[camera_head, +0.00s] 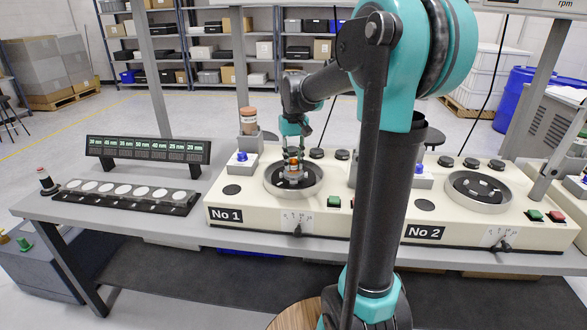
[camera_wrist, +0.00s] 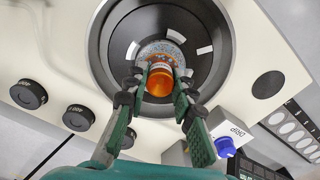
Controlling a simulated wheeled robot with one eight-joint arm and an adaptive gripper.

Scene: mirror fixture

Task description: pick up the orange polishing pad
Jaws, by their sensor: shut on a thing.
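The orange polishing pad (camera_wrist: 160,82) shows in the wrist view as a shiny orange round piece between my fingers, with a speckled grey disc (camera_wrist: 174,48) just beyond it. My gripper (camera_wrist: 160,90) is shut on the orange pad, one finger on each side. In the head view my gripper (camera_head: 292,160) points down into the round bowl (camera_head: 316,184) of the machine marked No 1, and a small patch of orange shows at its fingers. Whether the pad touches the bowl floor cannot be told.
Machine No 2 (camera_head: 424,214) stands to the right with its own bowl. A black rack of white discs (camera_head: 128,192) and a display with green digits (camera_head: 148,150) are at left. Dark knobs (camera_wrist: 28,94) and a blue knob (camera_wrist: 225,147) sit near the bowl.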

